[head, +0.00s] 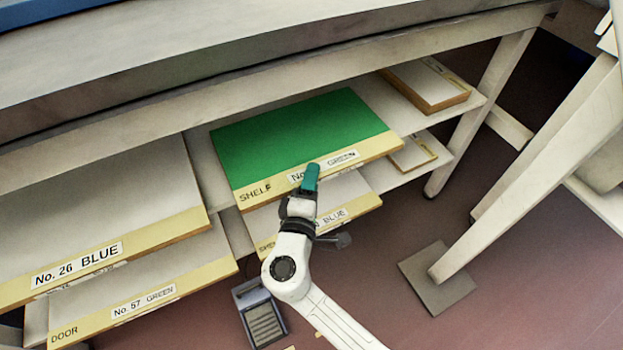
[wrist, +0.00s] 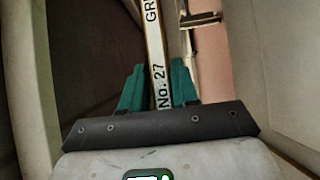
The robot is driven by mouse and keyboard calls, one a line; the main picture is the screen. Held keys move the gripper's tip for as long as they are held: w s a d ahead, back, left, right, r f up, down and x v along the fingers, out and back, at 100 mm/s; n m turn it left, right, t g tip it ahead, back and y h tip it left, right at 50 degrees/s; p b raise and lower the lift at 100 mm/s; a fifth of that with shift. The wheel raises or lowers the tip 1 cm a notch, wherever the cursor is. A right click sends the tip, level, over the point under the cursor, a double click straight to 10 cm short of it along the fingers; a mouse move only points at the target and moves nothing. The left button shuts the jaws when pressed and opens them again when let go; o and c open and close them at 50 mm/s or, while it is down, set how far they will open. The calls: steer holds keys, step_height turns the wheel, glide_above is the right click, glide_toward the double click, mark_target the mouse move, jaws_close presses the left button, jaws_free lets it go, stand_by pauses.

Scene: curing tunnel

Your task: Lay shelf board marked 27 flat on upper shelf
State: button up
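The shelf board marked 27 (head: 300,127) has a green top face and a pale yellow front strip reading "SHELF" and "GREEN". In the head view its number is partly hidden by my gripper. It lies at the upper shelf (head: 457,108), its front edge slightly past the shelf's front edge; I cannot tell whether its whole underside touches. My gripper (head: 311,178) is at the middle of the front strip. In the wrist view "No. 27" shows on the board's edge (wrist: 155,50) between the teal fingers (wrist: 158,88), which appear closed against both faces.
The No. 26 blue board (head: 110,190) is to the left on the upper level. The No. 57 green door (head: 150,280) and another board (head: 335,203) lie below. A small board (head: 425,82) lies at right. A table leg (head: 485,110) and a slanted post (head: 530,170) stand right.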

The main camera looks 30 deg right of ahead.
steer(key=o, duration=0.3)
steer(key=shift+o, duration=0.2)
steer(key=p+v, duration=0.2)
steer(key=v, duration=1)
steer(key=s+d+f+m+g+y, duration=0.1)
steer(key=s+d+f+m+g, duration=0.3)
steer(key=d, duration=0.4)
steer(key=s+d+f+m+g+y, duration=0.1)
steer(key=s+d+f+m+g, duration=0.2)
steer(key=d+g, duration=0.4)
steer(key=s+f+m+g+y, duration=0.2)
steer(key=s+m+y, duration=0.1)
steer(key=s+y, duration=0.6)
steer(key=s, duration=0.4)
steer(key=shift+d+m, duration=0.15)
steer(key=shift+m, duration=0.15)
steer(key=shift+s, duration=0.1)
